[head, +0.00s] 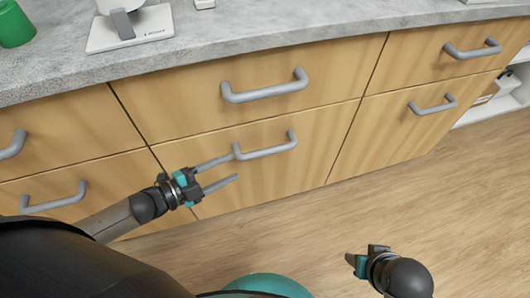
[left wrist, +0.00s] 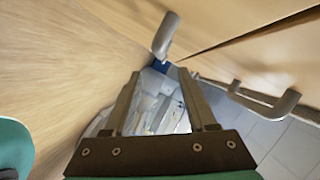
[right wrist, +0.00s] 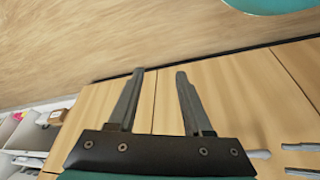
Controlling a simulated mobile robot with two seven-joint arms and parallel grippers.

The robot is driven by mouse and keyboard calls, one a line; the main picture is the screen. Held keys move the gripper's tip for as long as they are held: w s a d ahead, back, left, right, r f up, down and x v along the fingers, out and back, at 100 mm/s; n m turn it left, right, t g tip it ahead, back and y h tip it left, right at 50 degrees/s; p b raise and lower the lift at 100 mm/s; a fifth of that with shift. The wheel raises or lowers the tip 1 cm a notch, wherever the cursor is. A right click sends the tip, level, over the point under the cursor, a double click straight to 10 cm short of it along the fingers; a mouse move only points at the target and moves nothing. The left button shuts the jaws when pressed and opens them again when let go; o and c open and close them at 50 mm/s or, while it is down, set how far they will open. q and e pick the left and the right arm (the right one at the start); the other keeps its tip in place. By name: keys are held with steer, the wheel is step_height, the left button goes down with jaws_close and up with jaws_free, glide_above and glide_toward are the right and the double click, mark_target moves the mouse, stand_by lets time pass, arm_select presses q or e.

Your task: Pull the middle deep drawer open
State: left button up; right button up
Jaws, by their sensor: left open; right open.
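The middle deep drawer (head: 250,175) is the lower wooden front in the middle column of the cabinet and looks shut in the head view. Its grey bar handle (head: 265,150) runs across its upper part. My left gripper (head: 237,167) is open, with its fingers pointing right. One fingertip overlaps the handle's left end in the head view; I cannot tell whether they touch. In the left wrist view a grey handle (left wrist: 165,35) lies just beyond the open, empty fingers (left wrist: 163,85). My right gripper (head: 350,258) is open and low above the floor, away from the cabinet.
A shallower drawer with its own handle (head: 265,88) sits directly above. More drawers with handles stand on both sides. The grey countertop (head: 250,35) carries a white appliance (head: 130,28) and a green cup (head: 14,25). The wooden floor (head: 440,200) in front is clear.

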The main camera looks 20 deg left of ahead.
mark_target(256, 157)
arm_select(q)
steer(key=b+x, duration=0.2)
steer(key=x, duration=0.5)
steer(key=shift+w+d+f+b, duration=0.15)
steer(key=shift+w+b, duration=0.05)
steer(key=shift+b, duration=0.15)
steer(key=b+x, duration=0.1)
steer(key=x, duration=0.1)
steer(key=shift+w+d+f, duration=0.1)
steer(key=shift+w+d, duration=0.1)
steer(key=shift+w, duration=0.15)
steer(key=shift+b+x, duration=0.35)
steer(key=shift+x, duration=0.55)
arm_select(e)
steer(key=w+a+r+t+y, duration=0.1)
steer(key=w+a+r+t, duration=0.2)
steer(key=a+r+t, duration=0.1)
steer(key=shift+w+r+n+y, duration=0.3)
steer(key=shift+w+r+y, duration=0.1)
steer(key=shift+r, duration=0.2)
arm_select(q)
steer(key=shift+c, duration=0.4)
jaws_close()
